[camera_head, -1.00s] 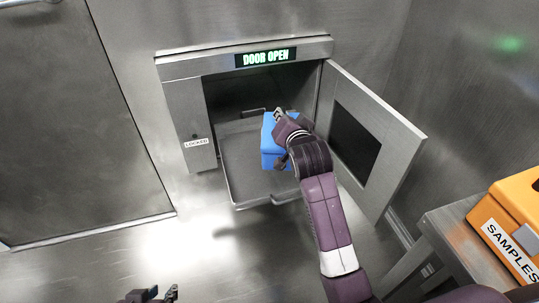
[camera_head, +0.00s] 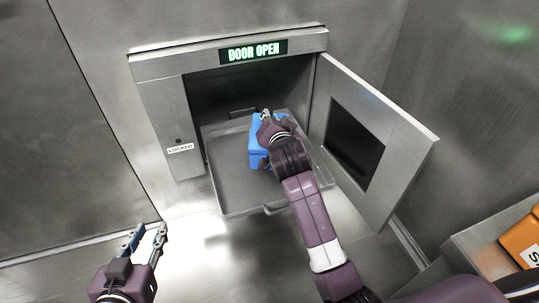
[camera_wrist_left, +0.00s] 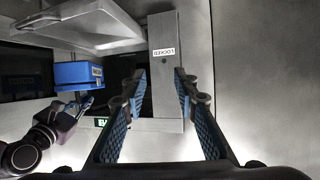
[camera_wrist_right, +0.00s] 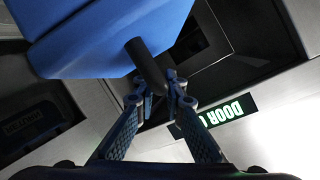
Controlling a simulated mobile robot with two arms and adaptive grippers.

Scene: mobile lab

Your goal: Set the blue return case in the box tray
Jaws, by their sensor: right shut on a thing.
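The blue return case (camera_head: 256,153) is over the box tray (camera_head: 232,188), which is pulled out of the open wall hatch. My right gripper (camera_head: 267,118) is at the top of the case, partly hiding it. In the right wrist view its fingers (camera_wrist_right: 160,88) are shut on the black handle (camera_wrist_right: 147,62) of the case. In the left wrist view, which is upside down, the case (camera_wrist_left: 78,74) appears above the tray (camera_wrist_left: 105,30); I cannot tell for sure whether they touch. My left gripper (camera_head: 149,232) is open and empty, left of the tray.
The hatch door (camera_head: 372,140) stands open on the right of the tray. A lit sign (camera_head: 254,51) reads DOOR OPEN. A "LOCKED" label (camera_head: 180,149) is on the left panel. An orange box (camera_head: 522,240) sits on a bench at lower right. The tray's left and front area is bare.

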